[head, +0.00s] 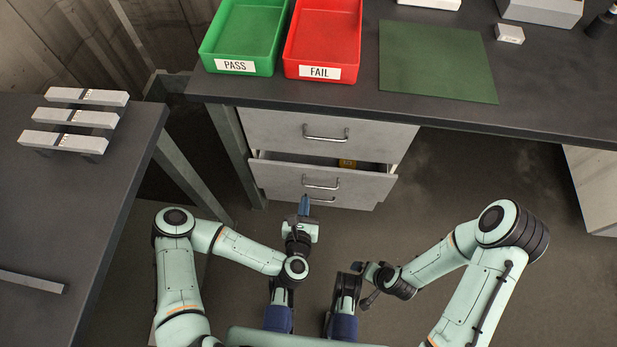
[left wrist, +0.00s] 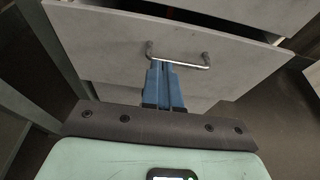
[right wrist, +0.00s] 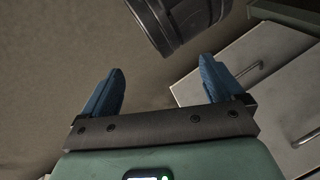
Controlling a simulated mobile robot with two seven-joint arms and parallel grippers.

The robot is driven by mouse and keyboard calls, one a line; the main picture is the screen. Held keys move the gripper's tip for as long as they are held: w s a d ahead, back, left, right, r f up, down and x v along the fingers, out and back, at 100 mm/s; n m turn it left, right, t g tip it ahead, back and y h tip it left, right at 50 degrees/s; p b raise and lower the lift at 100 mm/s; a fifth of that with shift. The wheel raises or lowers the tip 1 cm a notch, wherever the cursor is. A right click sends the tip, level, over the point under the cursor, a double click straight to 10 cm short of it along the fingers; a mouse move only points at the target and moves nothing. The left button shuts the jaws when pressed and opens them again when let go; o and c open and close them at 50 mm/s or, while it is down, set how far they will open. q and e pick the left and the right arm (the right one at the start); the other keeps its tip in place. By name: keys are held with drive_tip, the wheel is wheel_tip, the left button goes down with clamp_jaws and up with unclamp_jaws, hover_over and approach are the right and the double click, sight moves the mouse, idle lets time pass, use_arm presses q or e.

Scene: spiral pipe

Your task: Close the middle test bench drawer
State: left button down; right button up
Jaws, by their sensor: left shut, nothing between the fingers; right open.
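The middle drawer (head: 275,175) of the grey unit under the bench is pulled partly out, and a strip of its inside shows with a small yellow thing (head: 347,163) in it. Its bar handle (head: 322,184) also shows in the left wrist view (left wrist: 178,57). My left gripper (head: 304,205) is shut and empty, its blue fingertips in front of the drawer front near the handle's left end. Whether they touch cannot be told. My right gripper (right wrist: 160,85) is open and empty, in front of and to the right of my left one, away from the drawer.
The top drawer (head: 280,127) above is shut. The bench top (head: 350,90) carries a green PASS tray (head: 235,67), a red FAIL tray (head: 320,72) and a green mat (head: 435,60). A side table (head: 70,200) with grey bars stands at left. Open floor lies right of the drawers.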

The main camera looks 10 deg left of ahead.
sight(310, 169)
use_arm(q)
drive_tip(key=x, duration=0.2)
drive_tip(key=b+x, duration=0.1)
drive_tip(key=x, duration=0.2)
drive_tip(key=b+x, duration=0.1)
drive_tip(key=x, duration=0.2)
drive_tip(key=shift+w+r, duration=0.1)
drive_tip(key=shift+r, duration=0.15)
drive_tip(key=shift+w, duration=0.7)
use_arm(e)
drive_tip(key=shift+h, duration=0.3)
drive_tip(key=shift+w+d+f, duration=0.25)
drive_tip(key=shift+d+f, duration=0.05)
drive_tip(key=shift+f, duration=0.25)
drive_tip(key=shift+w+d+f, duration=0.25)
drive_tip(key=shift+f, duration=0.35)
drive_tip(key=shift+w+d+f, duration=0.25)
drive_tip(key=shift+d+f, duration=0.05)
drive_tip(key=shift+f, duration=0.25)
